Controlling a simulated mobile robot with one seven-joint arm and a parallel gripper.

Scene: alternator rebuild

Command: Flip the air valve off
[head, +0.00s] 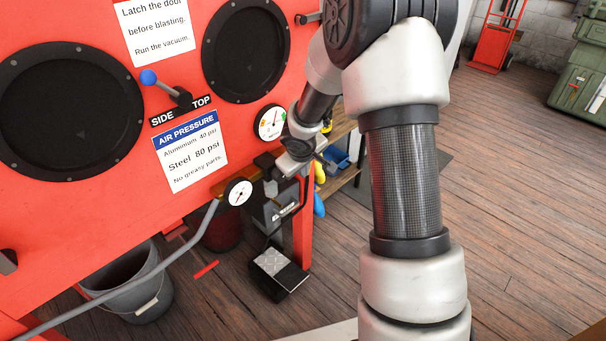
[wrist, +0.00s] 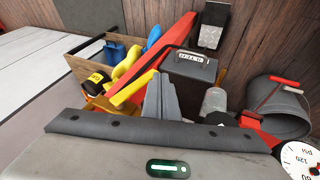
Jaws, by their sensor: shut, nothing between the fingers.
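My gripper (head: 283,168) is at the right edge of the red cabinet, close to two round pressure gauges. In the wrist view its grey fingers (wrist: 161,98) are together with nothing between them. A yellow bar (wrist: 133,89) shows just left of the fingers in the wrist view; it may be the air valve's handle, but I cannot tell whether it touches them. A grey cylindrical fitting (wrist: 213,101) shows right of the fingers. The valve body is not clearly visible; my wrist and gripper cover much of that area in the head view.
The lower gauge (head: 238,192) and upper gauge (head: 270,122) flank my gripper. A blue-knobbed lever (head: 148,77) sits at the SIDE/TOP label. Below are a grey bucket (head: 131,296) and a foot pedal (head: 280,272). A wooden crate (wrist: 78,64) holds items. Open floor lies right.

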